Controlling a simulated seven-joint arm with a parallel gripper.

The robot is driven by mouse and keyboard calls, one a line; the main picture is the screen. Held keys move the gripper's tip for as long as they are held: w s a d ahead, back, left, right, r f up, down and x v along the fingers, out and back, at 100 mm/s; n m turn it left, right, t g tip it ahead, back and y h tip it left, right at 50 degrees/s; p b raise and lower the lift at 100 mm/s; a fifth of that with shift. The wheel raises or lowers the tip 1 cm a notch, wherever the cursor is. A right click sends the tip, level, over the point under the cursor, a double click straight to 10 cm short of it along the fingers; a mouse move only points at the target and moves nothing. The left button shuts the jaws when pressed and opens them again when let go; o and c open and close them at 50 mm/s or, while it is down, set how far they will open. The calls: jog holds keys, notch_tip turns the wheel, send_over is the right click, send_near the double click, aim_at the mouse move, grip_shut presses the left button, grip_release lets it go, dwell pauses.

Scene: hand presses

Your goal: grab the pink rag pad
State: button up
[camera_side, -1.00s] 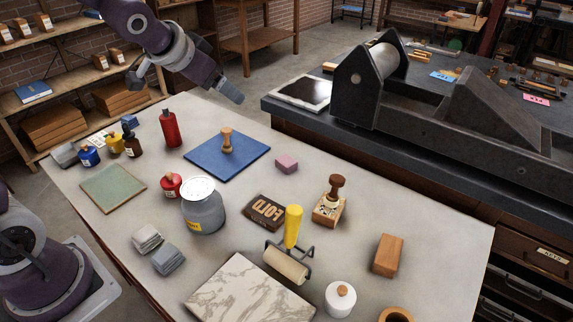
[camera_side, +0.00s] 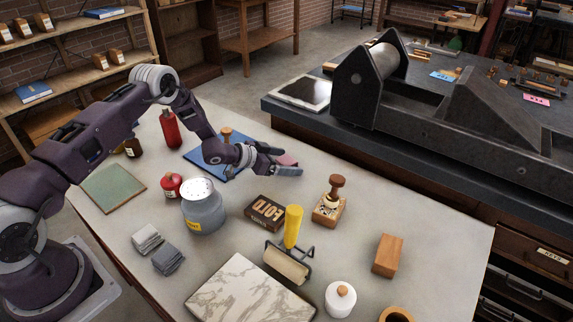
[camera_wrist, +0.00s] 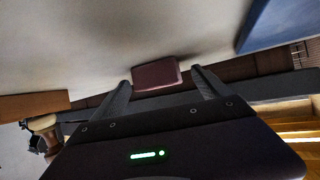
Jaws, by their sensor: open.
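The pink rag pad (camera_side: 287,160) lies on the pale table, just right of the blue mat, partly hidden behind my gripper in the side view. My gripper (camera_side: 288,161) is open and low over the table, its fingers pointing right. In the wrist view the pad (camera_wrist: 157,75) shows as a dark pinkish block between and just beyond the two fingertips of my gripper (camera_wrist: 160,78). Whether the fingers are beside the pad or still short of it, I cannot tell for sure.
The blue mat (camera_side: 196,158) with a wooden-handled tool (camera_side: 227,133) is behind my wrist. A grey tin (camera_side: 203,212), a type block (camera_side: 265,212) and a wooden stamp (camera_side: 330,208) stand nearer the front. The dark press bench (camera_side: 400,150) edges the table at the right.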

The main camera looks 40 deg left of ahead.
jog(key=shift+w+d+f, duration=0.1)
jog(key=shift+w+f, duration=0.05)
jog(key=shift+w, duration=0.1)
jog(key=c, duration=1.5)
